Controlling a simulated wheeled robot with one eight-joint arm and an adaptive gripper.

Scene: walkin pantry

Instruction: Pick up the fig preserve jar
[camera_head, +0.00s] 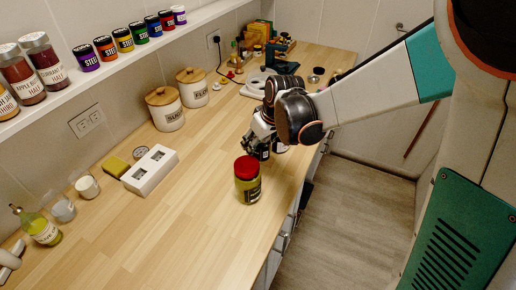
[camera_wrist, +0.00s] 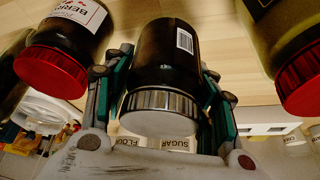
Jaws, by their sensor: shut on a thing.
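My gripper (camera_wrist: 165,110) is shut around a dark jar (camera_wrist: 165,55) with a ribbed silver lid, its two fingers on either side. A white barcode label shows on the jar; no name on it is readable, so I cannot tell from lettering that it is the fig preserve. In the head view my gripper (camera_head: 261,140) is low over the counter's right side, and my arm partly hides the jar (camera_head: 264,153). I cannot tell whether the jar is touching the counter.
A red-lidded jar (camera_head: 247,182) with yellow-green contents stands close in front of my gripper. Another red-lidded jar (camera_wrist: 72,40), labelled "BERR...", is on the other side. Sugar (camera_head: 166,110) and flour (camera_head: 193,88) canisters stand near the wall. The counter's left foreground (camera_head: 150,230) is clear.

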